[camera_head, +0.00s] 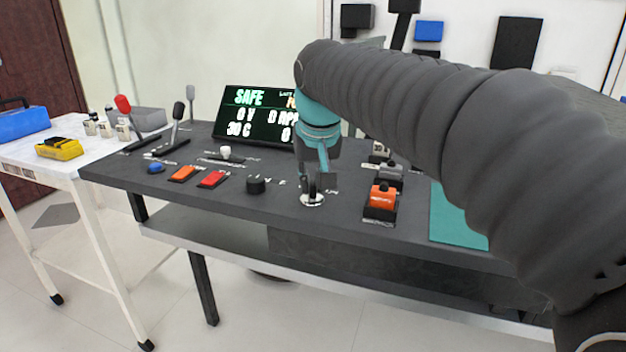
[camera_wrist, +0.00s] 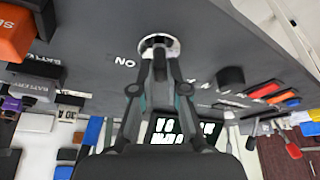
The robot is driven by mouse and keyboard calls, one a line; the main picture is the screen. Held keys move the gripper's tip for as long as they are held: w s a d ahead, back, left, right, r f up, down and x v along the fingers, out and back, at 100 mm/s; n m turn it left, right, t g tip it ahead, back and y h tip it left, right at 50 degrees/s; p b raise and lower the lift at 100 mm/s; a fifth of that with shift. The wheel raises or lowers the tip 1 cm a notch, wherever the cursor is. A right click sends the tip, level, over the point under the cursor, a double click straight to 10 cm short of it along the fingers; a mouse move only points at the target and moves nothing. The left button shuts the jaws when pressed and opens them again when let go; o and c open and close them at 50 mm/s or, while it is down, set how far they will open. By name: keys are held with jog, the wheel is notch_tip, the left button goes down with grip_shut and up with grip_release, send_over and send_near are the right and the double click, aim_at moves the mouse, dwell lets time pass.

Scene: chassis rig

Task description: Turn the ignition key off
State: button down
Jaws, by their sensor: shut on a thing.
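The ignition switch (camera_head: 312,200) is a round silver disc on the dark bench top, near its front edge. It also shows at the top of the wrist view (camera_wrist: 147,42). My gripper (camera_head: 313,184) points down over the switch. In the wrist view its fingertips (camera_wrist: 159,62) are closed together on the dark ignition key (camera_wrist: 158,57) at the disc. The fingers hide part of the key, so its exact angle cannot be told. Lettering reading "ON" lies beside the disc. The display (camera_head: 262,115) behind shows "SAFE", partly hidden by my arm.
A black knob (camera_head: 256,185), red switch (camera_head: 213,179) and orange switch (camera_head: 184,173) lie left of the key. An orange block switch (camera_head: 381,202) stands to the right, beside a teal mat (camera_head: 452,218). Levers rise at the back left. A white cart (camera_head: 60,165) adjoins the bench.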

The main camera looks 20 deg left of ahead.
jog(key=c, duration=1.2)
grip_release()
jog(key=v, duration=1.2)
jog(key=shift+w, duration=0.1)
